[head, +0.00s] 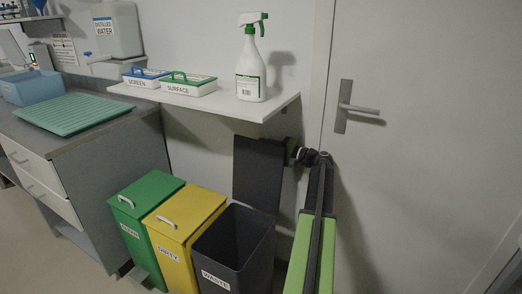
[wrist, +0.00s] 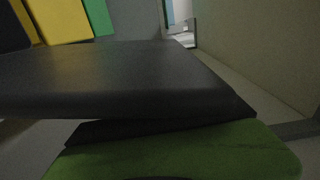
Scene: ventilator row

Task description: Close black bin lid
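The black bin (head: 235,250), labelled WASTE, stands open at the right end of a row of three bins. Its black lid (head: 258,175) stands upright at the bin's back, below the shelf. My gripper (head: 296,153) is at the upper right edge of the lid, partly hidden behind it. In the wrist view the dark lid (wrist: 120,75) fills the middle, very close to a green part of my gripper (wrist: 180,155) with a dark pad. Whether they touch and whether the fingers are open or shut cannot be told.
A yellow bin (head: 185,225) and a green bin (head: 147,200), both closed, stand left of the black bin. A white shelf (head: 215,103) with a spray bottle (head: 251,70) and two caddies is above. A door (head: 430,150) is at right.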

